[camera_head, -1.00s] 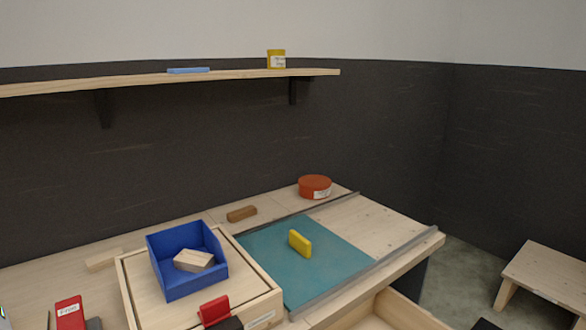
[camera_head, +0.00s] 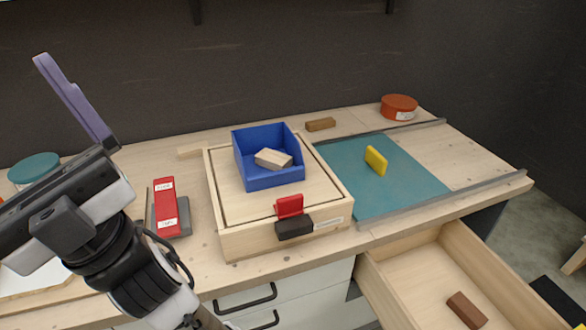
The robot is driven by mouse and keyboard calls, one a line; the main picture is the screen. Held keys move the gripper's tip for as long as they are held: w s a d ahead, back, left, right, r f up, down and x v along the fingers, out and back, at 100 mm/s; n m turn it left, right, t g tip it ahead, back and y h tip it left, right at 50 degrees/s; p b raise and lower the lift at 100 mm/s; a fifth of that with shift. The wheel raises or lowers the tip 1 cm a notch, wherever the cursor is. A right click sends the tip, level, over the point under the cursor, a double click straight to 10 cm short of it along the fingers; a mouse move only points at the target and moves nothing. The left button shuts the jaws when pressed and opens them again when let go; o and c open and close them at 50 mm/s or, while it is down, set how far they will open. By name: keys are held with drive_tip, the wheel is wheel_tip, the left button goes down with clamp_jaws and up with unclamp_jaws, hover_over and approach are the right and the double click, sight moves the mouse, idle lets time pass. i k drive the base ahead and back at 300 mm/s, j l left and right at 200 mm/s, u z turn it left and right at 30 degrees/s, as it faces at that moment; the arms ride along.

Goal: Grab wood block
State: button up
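A light wood block (camera_head: 273,159) lies tilted in the blue bin (camera_head: 274,180), which sits on a wooden box (camera_head: 228,238) on the workbench. A brown wood block (camera_head: 321,124) lies on the bench behind the teal mat. A darker brown block (camera_head: 467,310) lies in the open drawer (camera_head: 425,275) at the lower right. A thin pale wood piece (camera_head: 191,152) lies left of the bin. My gripper (camera_head: 76,100) is at the left, well apart from all these blocks. One purple finger shows pointing up; its opening is not visible.
A yellow block (camera_head: 376,161) stands on the teal mat (camera_head: 350,195); metal rails run along the mat area. A round red tin (camera_head: 399,107) stands at the back right. A red labelled item (camera_head: 167,205) and a teal round object (camera_head: 35,167) are at the left.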

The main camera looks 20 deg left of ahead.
sight(470, 314)
drive_tip(key=z, duration=0.75)
drive_tip(key=i+l+z, duration=0.2)
drive_tip(key=l, duration=0.2)
drive_tip(key=l+z, duration=0.25)
drive_tip(key=l, duration=0.2)
drive_tip(key=i+l+u, duration=0.15)
drive_tip(key=l+u, duration=0.2)
drive_tip(key=i+l+u, duration=0.15)
drive_tip(key=l+u, duration=0.2)
